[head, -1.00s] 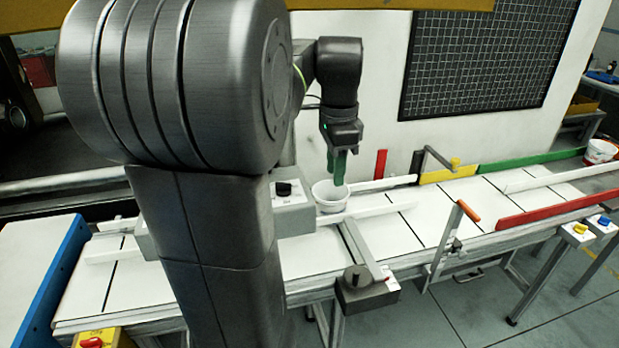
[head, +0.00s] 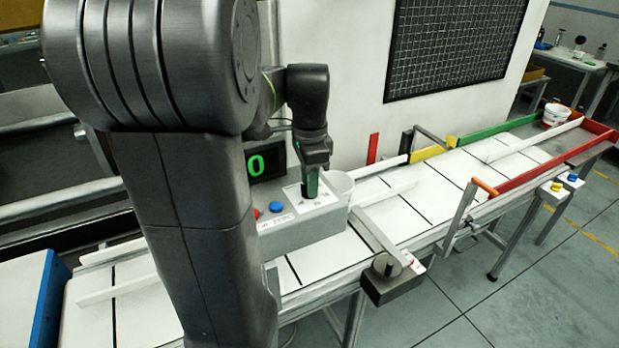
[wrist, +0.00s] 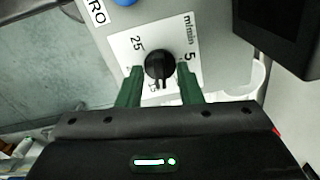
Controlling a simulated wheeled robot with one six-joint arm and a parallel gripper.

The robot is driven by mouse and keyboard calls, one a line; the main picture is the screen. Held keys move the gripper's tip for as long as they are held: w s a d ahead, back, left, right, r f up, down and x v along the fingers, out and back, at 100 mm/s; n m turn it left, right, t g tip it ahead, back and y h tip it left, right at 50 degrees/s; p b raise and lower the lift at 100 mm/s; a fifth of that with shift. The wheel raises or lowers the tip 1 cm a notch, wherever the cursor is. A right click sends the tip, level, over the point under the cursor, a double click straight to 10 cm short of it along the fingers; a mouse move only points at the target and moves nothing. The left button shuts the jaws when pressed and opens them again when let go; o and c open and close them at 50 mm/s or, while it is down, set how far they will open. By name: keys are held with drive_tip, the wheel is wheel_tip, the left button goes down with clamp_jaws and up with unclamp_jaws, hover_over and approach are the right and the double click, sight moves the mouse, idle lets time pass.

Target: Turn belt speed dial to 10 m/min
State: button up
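The belt speed dial (wrist: 160,66) is a black knob on a white scale plate (wrist: 122,43) in the wrist view. The scale reads 25 at upper left and 5 with "m/min" at right; a number below the knob is partly hidden. The knob's ridge runs roughly up and down in the picture. My gripper (wrist: 161,70) is open, with a green finger on each side of the dial and a gap to it. In the head view my gripper (head: 310,196) is over the grey control box (head: 305,232) and hides the dial. A black display (head: 262,163) shows a green 0, partly covered.
The box carries a red button and a blue button (head: 276,207). A white cup (head: 340,184) stands just right of the box. A white conveyor (head: 430,205) with guide rails runs to the right. A small dark box with a knob (head: 388,268) is at the conveyor's front edge.

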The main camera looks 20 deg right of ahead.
clamp_jaws()
drive_tip(key=shift+n, duration=0.3)
drive_tip(key=n+p, duration=0.1)
drive_tip(key=n, duration=0.2)
drive_tip(key=shift+r, duration=0.1)
drive_tip(key=shift+n+p, duration=0.6)
drive_tip(key=shift+n, duration=1.5)
unclamp_jaws()
